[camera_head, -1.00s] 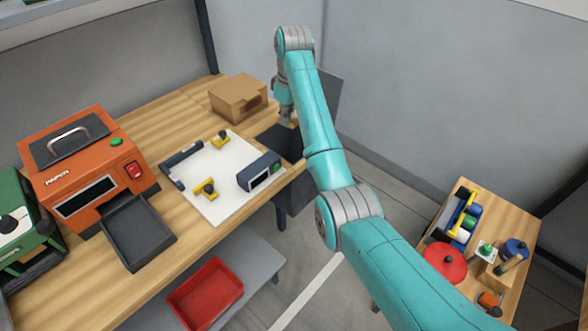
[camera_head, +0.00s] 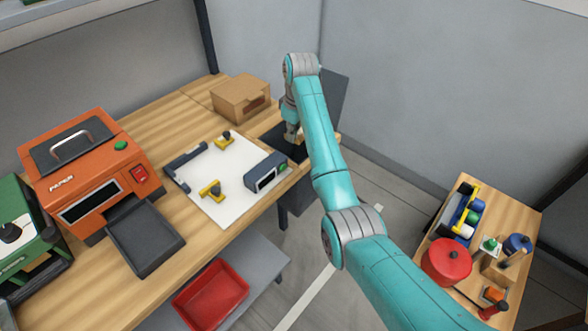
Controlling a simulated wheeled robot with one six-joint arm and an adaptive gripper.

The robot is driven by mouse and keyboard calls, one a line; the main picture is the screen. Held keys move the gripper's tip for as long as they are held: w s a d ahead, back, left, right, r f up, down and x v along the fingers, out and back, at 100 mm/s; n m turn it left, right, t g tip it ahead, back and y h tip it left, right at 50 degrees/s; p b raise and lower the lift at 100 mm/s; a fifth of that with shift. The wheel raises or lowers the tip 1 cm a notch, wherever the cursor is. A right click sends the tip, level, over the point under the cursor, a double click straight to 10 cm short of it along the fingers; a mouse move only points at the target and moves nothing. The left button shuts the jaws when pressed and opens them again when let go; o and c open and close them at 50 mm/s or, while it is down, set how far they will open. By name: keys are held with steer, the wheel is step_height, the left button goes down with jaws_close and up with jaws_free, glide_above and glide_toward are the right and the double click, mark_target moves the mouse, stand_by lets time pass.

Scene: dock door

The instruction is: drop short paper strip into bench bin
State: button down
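My gripper (camera_head: 293,136) points down at the right end of the wooden bench, low over a dark square surface (camera_head: 290,152). My arm partly covers it, and its fingers are too small and dark to show whether they are open or shut. No short paper strip can be made out. A red bin (camera_head: 211,294) sits on the low grey shelf under the bench and looks empty. A dark box (camera_head: 299,196) hangs below the bench's right end, partly behind my arm. I cannot tell which of these is the bench bin.
A white board (camera_head: 238,203) with yellow clamps and a dark device (camera_head: 266,172) lies left of my gripper. A cardboard box (camera_head: 240,98) stands behind. An orange paper machine (camera_head: 85,165) with a dark tray (camera_head: 145,237) is further left. A side table (camera_head: 440,215) holds several items.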

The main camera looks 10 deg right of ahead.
steer(key=shift+f, duration=0.15)
steer(key=c, duration=1.2)
jaws_free()
steer(key=shift+c, duration=0.2)
